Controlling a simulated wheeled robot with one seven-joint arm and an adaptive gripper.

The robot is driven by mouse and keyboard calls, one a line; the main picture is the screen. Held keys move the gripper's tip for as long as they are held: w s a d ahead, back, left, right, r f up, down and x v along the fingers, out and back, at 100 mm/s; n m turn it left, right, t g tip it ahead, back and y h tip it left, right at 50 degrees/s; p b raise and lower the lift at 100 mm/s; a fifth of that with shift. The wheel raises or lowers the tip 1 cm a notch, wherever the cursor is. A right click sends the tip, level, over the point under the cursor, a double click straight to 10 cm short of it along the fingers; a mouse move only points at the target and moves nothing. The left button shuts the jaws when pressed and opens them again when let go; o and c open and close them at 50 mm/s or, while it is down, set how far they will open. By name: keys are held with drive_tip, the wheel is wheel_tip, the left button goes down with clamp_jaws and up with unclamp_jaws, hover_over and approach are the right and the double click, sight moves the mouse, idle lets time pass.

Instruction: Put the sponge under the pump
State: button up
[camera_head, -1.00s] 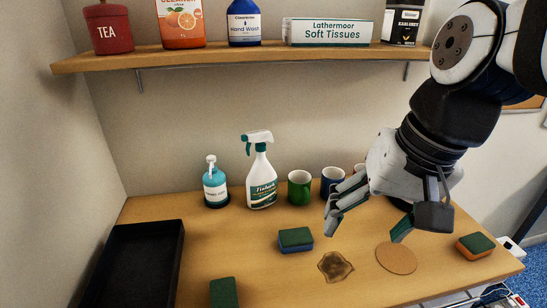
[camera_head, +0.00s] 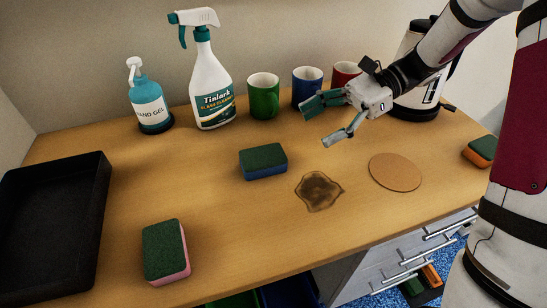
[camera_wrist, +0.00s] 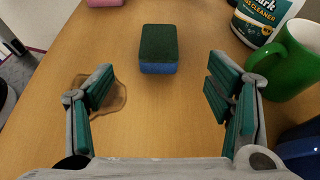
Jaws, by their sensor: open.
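A blue sponge with a green top (camera_head: 263,162) lies on the table, left of a brown spill. In the wrist view this sponge (camera_wrist: 158,50) lies ahead of my gripper (camera_wrist: 160,92), in line with the gap between the fingers. My gripper (camera_head: 322,122) is open and empty above the table, right of the sponge and apart from it. The teal pump bottle labelled hand gel (camera_head: 149,103) stands upright at the back left, with its white spout on top. A pink sponge with a green top (camera_head: 165,252) lies front left. An orange one (camera_head: 481,152) lies at the right edge.
A white spray bottle (camera_head: 211,85), a green mug (camera_head: 263,96), a blue mug (camera_head: 306,84) and a red mug line the back. A kettle stands behind my arm. The spill (camera_head: 318,191), a round cork mat (camera_head: 395,172) and a black tray (camera_head: 98,215) flank clear table.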

sight(264, 155)
drive_tip(key=shift+w+f, duration=0.15)
drive_tip(key=shift+f, duration=0.15)
drive_tip(key=x, duration=0.8)
drive_tip(key=shift+r+b, duration=0.2)
drive_tip(key=shift+b, duration=0.1)
drive_tip(key=shift+s+b+x, duration=0.15)
drive_tip(key=shift+x, duration=1.25)
drive_tip(key=shift+s+b+x, duration=0.1)
drive_tip(key=shift+b+x, duration=0.05)
drive_tip(key=shift+x, duration=1.25)
drive_tip(key=shift+r, duration=0.2)
drive_tip(key=c, duration=0.8)
drive_tip(key=shift+c, duration=0.4)
